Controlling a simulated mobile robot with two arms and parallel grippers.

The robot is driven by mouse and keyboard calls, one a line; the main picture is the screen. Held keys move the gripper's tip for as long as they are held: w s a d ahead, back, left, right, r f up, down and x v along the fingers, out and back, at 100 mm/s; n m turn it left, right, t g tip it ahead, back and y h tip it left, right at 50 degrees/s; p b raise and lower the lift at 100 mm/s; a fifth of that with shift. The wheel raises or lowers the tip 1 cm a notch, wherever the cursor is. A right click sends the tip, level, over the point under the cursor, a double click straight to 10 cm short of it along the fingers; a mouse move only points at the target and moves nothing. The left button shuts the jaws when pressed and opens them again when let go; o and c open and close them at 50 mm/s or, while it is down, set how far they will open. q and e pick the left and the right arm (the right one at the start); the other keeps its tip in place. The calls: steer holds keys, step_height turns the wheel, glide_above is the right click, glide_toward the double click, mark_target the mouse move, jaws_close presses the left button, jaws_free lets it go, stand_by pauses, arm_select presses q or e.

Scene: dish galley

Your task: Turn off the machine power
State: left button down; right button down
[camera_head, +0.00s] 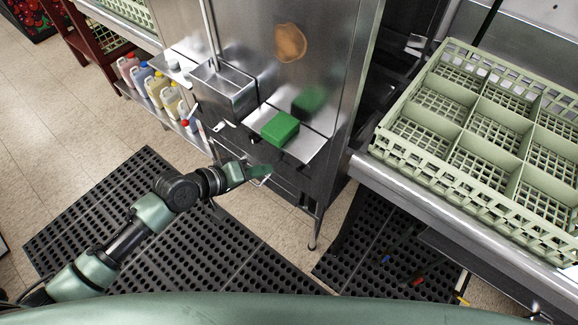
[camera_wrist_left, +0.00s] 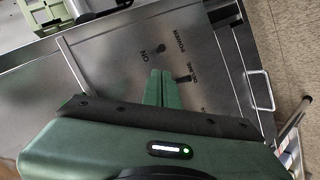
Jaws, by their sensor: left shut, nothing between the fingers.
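The steel machine (camera_head: 335,70) stands ahead of me. In the left wrist view its front panel (camera_wrist_left: 105,55) carries the printed words ON and POWER beside a small dark switch (camera_wrist_left: 161,48). A second small dark switch (camera_wrist_left: 184,78) sits closer to my fingers, by another label that is hard to read. My left gripper (camera_head: 262,173) is shut and empty, low in front of the machine. In the left wrist view its green fingertips (camera_wrist_left: 160,75) point at the panel, just beside the second switch; I cannot tell if they touch it. The switches are not discernible in the head view.
A green block (camera_head: 280,128) lies on the steel ledge above my left gripper. A green dish rack (camera_head: 440,130) sits on the counter at the right. Several jugs (camera_head: 155,88) stand on a low shelf at the left. Black mats (camera_head: 190,250) cover the floor.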

mark_target(302, 167)
arm_select(q)
steer(key=x, duration=1)
arm_select(e)
steer(key=shift+w+d+r, duration=0.15)
steer(key=shift+w+r, duration=0.05)
steer(key=shift+w, duration=0.05)
arm_select(q)
steer(key=shift+w+f, duration=0.1)
arm_select(e)
steer(key=shift+f, duration=0.1)
